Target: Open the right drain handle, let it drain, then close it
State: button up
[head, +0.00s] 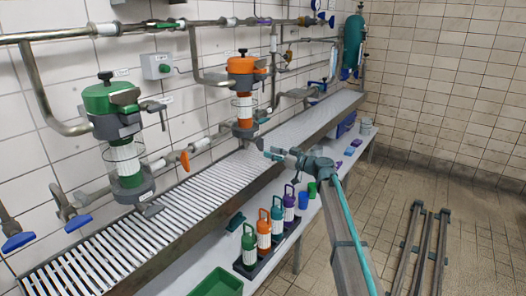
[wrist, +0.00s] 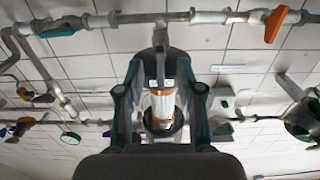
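The orange-topped filter unit (head: 243,90) hangs on the wall right of the green-topped unit (head: 115,125). In the wrist view, which looks upside down, the orange unit's clear body (wrist: 162,104) shows between my fingers. A grey part at its bottom end (wrist: 160,36) shows above it there; I cannot tell if this is the drain handle or how it is turned. My gripper (head: 272,153) is open and empty, out in front of the orange unit and over the bench's front edge. The wrist view shows the two fingers (wrist: 160,92) apart with nothing between them.
A slatted drain grate (head: 185,188) runs below the units. An orange valve handle (head: 184,160) sits on the pipe between them. Bottles (head: 264,230) and a green tray (head: 217,284) stand on the lower shelf. Loose rails (head: 424,245) lie on the floor at right.

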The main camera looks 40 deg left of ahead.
aim_at(263, 150)
jog(key=shift+s+a, duration=0.2)
jog(key=shift+a, duration=2.15)
grip_shut()
